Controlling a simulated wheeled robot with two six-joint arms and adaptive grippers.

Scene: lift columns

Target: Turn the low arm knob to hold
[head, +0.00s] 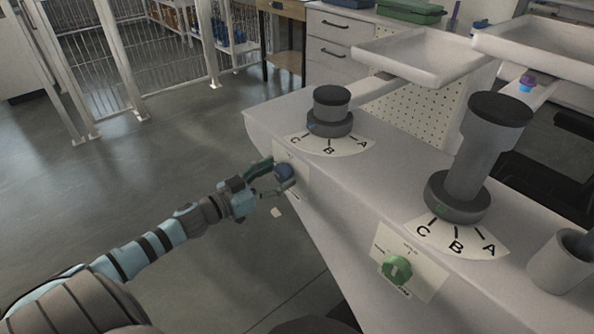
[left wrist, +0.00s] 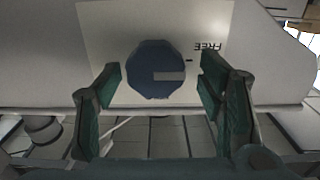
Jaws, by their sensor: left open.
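The blue knob (head: 284,173) sits on a pale plate on the front face of the counter, below the short column (head: 331,108). In the left wrist view the knob (left wrist: 160,70) is round, with a pale stripe running from its middle to the right. The plate (left wrist: 105,30) carries the word FREE, upside down, right of the knob; no HOLD mark is readable there. My left gripper (head: 267,180) is open in front of the knob. Its fingers stand on either side, with a gap at the left and a narrower one at the right. Contact cannot be told. My right gripper is out of view.
A green knob (head: 397,268) on its own plate sits under the taller column (head: 479,150). Each column has a C-B-A dial at its foot. White trays (head: 424,57) extend behind. A cup (head: 560,263) stands at the right. Open floor (head: 150,170) lies left.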

